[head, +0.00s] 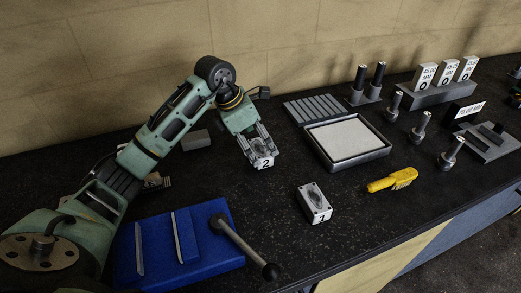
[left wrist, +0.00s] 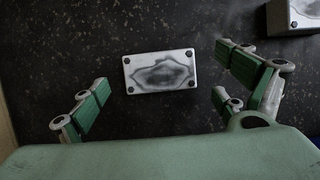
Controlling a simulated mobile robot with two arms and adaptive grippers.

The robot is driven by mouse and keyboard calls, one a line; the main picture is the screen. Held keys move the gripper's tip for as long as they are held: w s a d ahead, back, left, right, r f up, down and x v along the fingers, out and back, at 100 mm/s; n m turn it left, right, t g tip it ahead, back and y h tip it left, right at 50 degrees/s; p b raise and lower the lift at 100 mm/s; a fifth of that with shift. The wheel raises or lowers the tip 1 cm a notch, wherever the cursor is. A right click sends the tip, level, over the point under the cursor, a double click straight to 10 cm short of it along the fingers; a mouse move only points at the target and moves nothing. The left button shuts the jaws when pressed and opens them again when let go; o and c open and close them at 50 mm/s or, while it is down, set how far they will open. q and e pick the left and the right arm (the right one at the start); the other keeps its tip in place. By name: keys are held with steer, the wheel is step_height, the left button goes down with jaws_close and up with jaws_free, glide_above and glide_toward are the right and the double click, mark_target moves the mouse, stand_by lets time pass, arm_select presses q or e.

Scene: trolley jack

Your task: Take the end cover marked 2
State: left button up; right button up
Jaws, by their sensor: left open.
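The end cover marked 2 (head: 263,163) is a small grey block on the dark bench top, with its number on the front face. My left gripper (head: 256,146) is above it, pointing down, and partly hides it in the head view. The gripper is open and empty. My right gripper is not in view.
A blue vise-like block (head: 180,250) with a long handle stands at front left. A framed tray (head: 347,138) is behind right.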

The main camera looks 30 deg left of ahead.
mark_target(260, 147)
arm_select(q)
steer(key=x, duration=0.3)
steer(key=shift+w+f+p, duration=0.1)
steer(key=shift+f+p, duration=0.05)
steer(key=shift+p, duration=0.15)
steer(key=shift+c, duration=0.3)
steer(key=c, duration=1.7)
